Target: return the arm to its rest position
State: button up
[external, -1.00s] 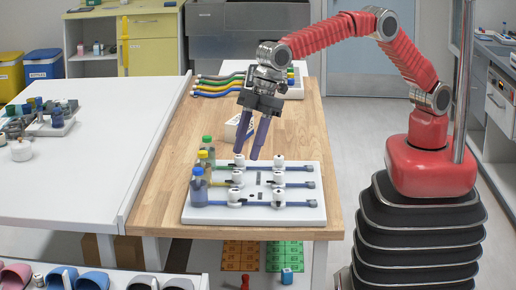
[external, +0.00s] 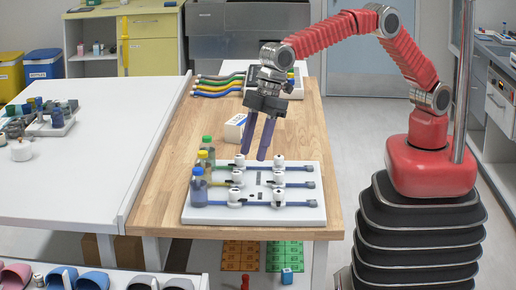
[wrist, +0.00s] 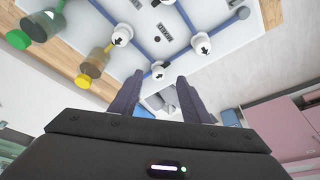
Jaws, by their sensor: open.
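My gripper (external: 257,140) is open and empty, its two purple fingers pointing down above the back edge of a white board (external: 300,213) on the wooden bench. The fingers also show in the wrist view (wrist: 156,98), apart with nothing held between them. My red arm (external: 325,37) is raised and bent, reaching left from its base over the bench. The board carries white valves (external: 236,196) on blue tubes, with capped bottles (external: 198,188) at its left side. The board also shows in the wrist view (wrist: 185,22).
A small white box (external: 236,128) lies left of the fingers. Coloured tubes (external: 215,86) on a rack are at the bench's far end. A white table (external: 85,165) with a loaded tray adjoins the bench at left. Bare wood (external: 177,140) lies between.

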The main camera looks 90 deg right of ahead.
jog(key=s+d+r+m+t+h, duration=0.1)
jog(key=s+d+r+m, duration=0.1)
jog(key=s+d, duration=0.9)
jog(key=s+d+r+m+t+h, duration=0.1)
jog(key=s+d+r+m, duration=0.2)
jog(key=s+d, duration=0.8)
jog(key=s+d+r+m, duration=0.3)
jog(key=s+d, duration=0.8)
jog(key=d, duration=1.2)
jog(key=shift+r+m+t+h, duration=0.25)
jog(key=shift+m+t+h, duration=0.05)
jog(key=shift+t+h, duration=0.1)
jog(key=shift+w, duration=0.1)
